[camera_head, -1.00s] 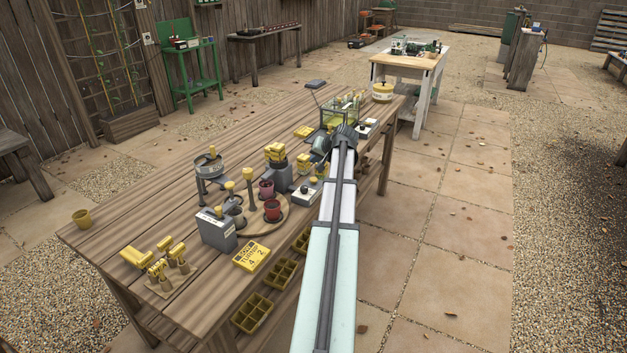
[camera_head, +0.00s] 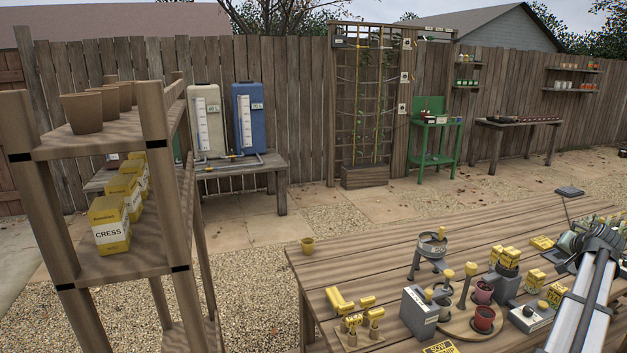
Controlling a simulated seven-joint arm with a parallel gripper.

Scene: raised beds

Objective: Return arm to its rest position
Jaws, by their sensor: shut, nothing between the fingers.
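My arm comes in at the lower right and reaches out over the right part of the wooden workbench (camera_head: 345,262). My gripper (camera_head: 566,243) is at its far end, above the bench top near the right edge of the picture. It is shut and empty. The fingertips are small and partly hidden by the wrist.
Left of my arm, the bench holds a grey funnel stand (camera_head: 432,245), red pots (camera_head: 484,318), a grey box (camera_head: 419,311) and yellow-handled tools (camera_head: 347,313). A wooden shelf (camera_head: 105,265) with seed boxes stands at the near left. Gravel lies between shelf and bench.

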